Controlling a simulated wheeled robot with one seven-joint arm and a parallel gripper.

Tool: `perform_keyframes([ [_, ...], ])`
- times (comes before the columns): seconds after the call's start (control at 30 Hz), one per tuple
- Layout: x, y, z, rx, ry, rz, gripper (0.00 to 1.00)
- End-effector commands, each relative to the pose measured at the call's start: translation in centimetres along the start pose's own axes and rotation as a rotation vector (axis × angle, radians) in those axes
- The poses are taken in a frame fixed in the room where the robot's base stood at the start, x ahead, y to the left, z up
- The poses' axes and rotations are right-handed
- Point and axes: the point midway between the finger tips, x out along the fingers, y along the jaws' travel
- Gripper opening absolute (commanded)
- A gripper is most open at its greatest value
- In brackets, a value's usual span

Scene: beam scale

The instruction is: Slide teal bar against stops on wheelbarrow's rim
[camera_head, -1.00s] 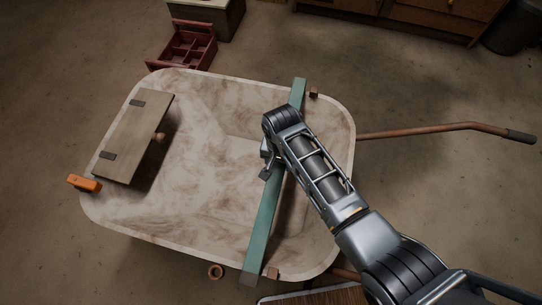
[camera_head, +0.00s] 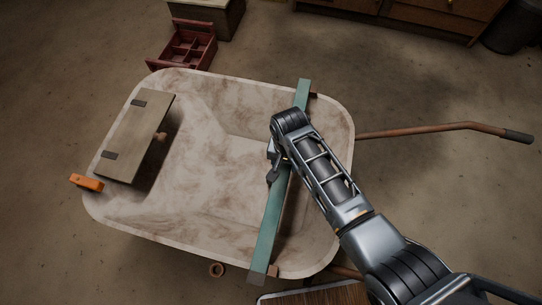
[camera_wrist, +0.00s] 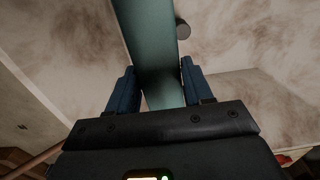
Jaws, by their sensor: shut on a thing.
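The teal bar (camera_head: 268,230) lies across the pale, stained wheelbarrow (camera_head: 215,105), with its ends on the far and near rims. Small brown stops sit on the rim to the bar's right: the far stop (camera_head: 314,95) and the near stop (camera_head: 273,271). Both bar ends look close against them; whether they touch is too small to tell. My gripper (camera_wrist: 160,88) is shut on the bar near its middle, with one blue finger on each side in the wrist view. In the head view my arm partly covers the bar's middle.
A hinged wooden board (camera_head: 135,140) and an orange block (camera_head: 86,182) are at the wheelbarrow's left side. A red divided tray (camera_head: 185,48) stands on the floor behind. A wheelbarrow handle (camera_head: 430,129) extends right. A small brown ring (camera_head: 216,269) lies near the front.

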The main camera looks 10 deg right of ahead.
Motion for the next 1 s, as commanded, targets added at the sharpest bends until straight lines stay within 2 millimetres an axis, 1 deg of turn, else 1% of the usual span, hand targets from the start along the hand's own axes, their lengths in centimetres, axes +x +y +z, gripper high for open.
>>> perform_keyframes([
  [0.37, 0.05, -0.14, 0.04, -0.001, 0.000, -0.001, 0.00],
  [0.4, 0.04, -0.15, 0.04, -0.001, 0.000, -0.002, 0.53],
  [0.6, 0.03, -0.14, 0.03, -0.001, 0.000, -0.001, 0.73],
  [0.7, 0.03, -0.13, 0.03, -0.001, 0.000, -0.001, 0.80],
  [0.9, 0.06, -0.09, 0.07, -0.001, -0.001, 0.000, 0.80],
  [1.0, -0.42, -0.11, 0.04, 0.000, -0.001, -0.001, 0.80],
])
